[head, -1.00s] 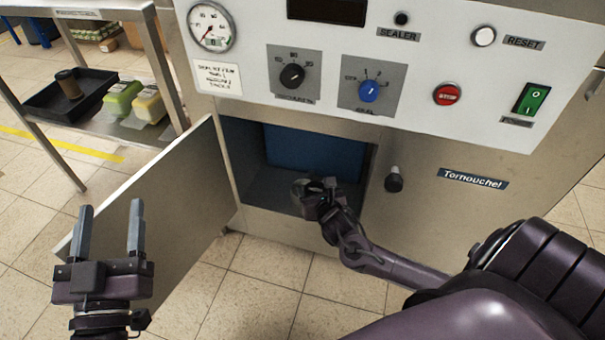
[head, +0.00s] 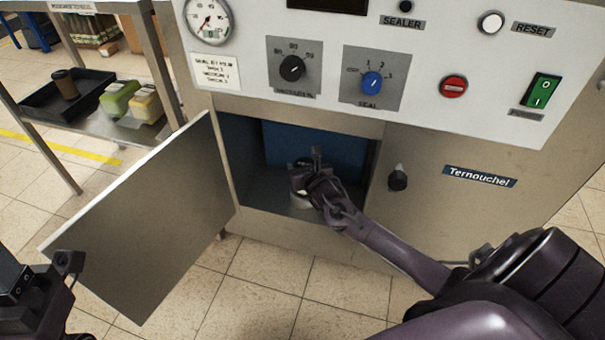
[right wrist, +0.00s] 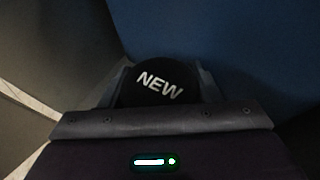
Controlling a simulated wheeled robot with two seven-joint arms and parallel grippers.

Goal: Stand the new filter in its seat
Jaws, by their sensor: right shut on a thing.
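The new filter shows in the right wrist view as a round black cap marked "NEW" (right wrist: 160,86), between the two fingers. In the head view its pale side (head: 299,200) shows just below my right gripper (head: 306,176). My right gripper is shut on the filter inside the open compartment (head: 262,190) of the machine, near its front opening. The filter looks about upright. I cannot make out the seat, nor whether the filter touches the compartment floor. My left gripper (head: 32,290) is at the lower left edge, its fingers largely cut off.
The compartment door (head: 150,215) stands open to the left. A blue panel (head: 300,148) forms the compartment's back. A black knob (head: 398,180) sticks out to the right of the opening. A metal shelf (head: 115,125) with a black tray (head: 50,98) stands at the left.

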